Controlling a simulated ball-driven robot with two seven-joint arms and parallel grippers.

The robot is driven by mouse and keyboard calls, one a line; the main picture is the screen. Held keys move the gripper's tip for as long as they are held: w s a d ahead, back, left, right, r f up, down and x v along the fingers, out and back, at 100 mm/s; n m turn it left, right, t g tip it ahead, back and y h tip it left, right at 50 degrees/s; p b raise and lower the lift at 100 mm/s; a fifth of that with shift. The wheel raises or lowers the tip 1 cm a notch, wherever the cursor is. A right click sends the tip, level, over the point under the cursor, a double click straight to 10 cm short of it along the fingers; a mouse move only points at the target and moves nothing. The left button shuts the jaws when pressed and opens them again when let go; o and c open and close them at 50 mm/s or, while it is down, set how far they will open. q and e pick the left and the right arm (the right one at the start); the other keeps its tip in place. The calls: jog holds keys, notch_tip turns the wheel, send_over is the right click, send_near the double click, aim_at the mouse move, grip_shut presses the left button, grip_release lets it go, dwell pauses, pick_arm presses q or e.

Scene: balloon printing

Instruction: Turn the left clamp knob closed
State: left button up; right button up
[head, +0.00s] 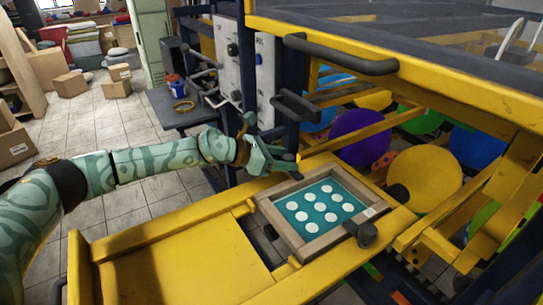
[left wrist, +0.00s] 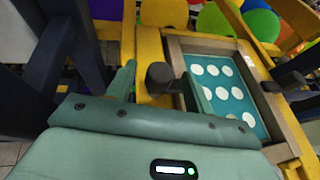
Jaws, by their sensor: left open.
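The printing frame (head: 312,249) is a wooden rim around a teal screen (head: 300,208) with several white dots, set on the yellow bench. My left gripper (head: 276,160) is at the frame's far left corner, fingers open. In the left wrist view the dark left clamp knob (left wrist: 162,78) shows between the two spread fingers, near the frame's edge; whether a finger touches it I cannot tell. In the head view this knob is hidden behind my gripper. The other dark clamp knob (head: 367,235) is at the near right side of the frame. My right gripper is out of view.
The yellow machine with dark handles (head: 340,55) rises behind the frame. Colourful balloons (head: 425,178) fill the space at right. A grey panel with knobs (head: 232,65) stands just beyond my gripper. The yellow bench surface (head: 185,262) at left is bare.

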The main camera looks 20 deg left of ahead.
pick_arm(q)
jog(key=b+v, duration=0.1)
jog(key=v, duration=1.5)
jog(key=shift+a, duration=0.15)
